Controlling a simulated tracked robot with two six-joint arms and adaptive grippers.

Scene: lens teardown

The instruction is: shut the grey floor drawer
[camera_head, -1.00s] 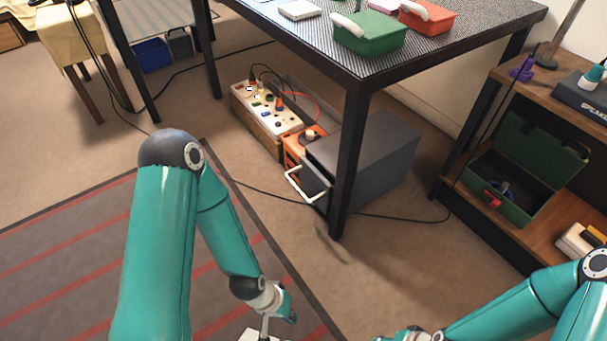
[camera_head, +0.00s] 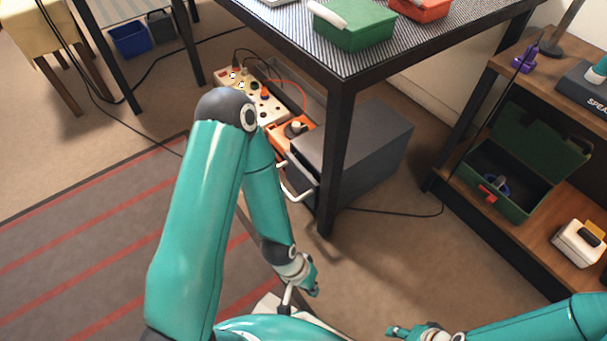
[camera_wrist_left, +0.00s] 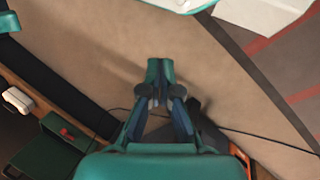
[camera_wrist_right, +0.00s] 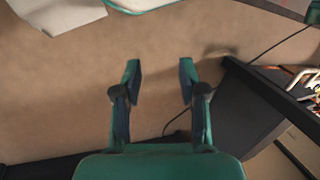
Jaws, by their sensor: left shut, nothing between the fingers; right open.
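The grey floor drawer unit (camera_head: 365,145) stands on the carpet under the table, behind the table's front leg. Its drawer front (camera_head: 303,180) appears to stand out a little from the body and bears a white handle (camera_head: 294,194). My left gripper (camera_head: 313,290) is low over the floor, nearer me than the drawer and apart from it. In the left wrist view its fingers (camera_wrist_left: 160,68) are together and empty. My right gripper (camera_head: 392,332) is farther right, near the bottom edge. In the right wrist view its fingers (camera_wrist_right: 160,70) are apart with nothing between them.
The black table leg (camera_head: 335,160) stands close in front of the unit. An orange box (camera_head: 292,130) and a control panel (camera_head: 250,98) sit to its left. A wooden shelf (camera_head: 545,195) stands at right. A black cable crosses the floor; bare carpet lies before the drawer.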

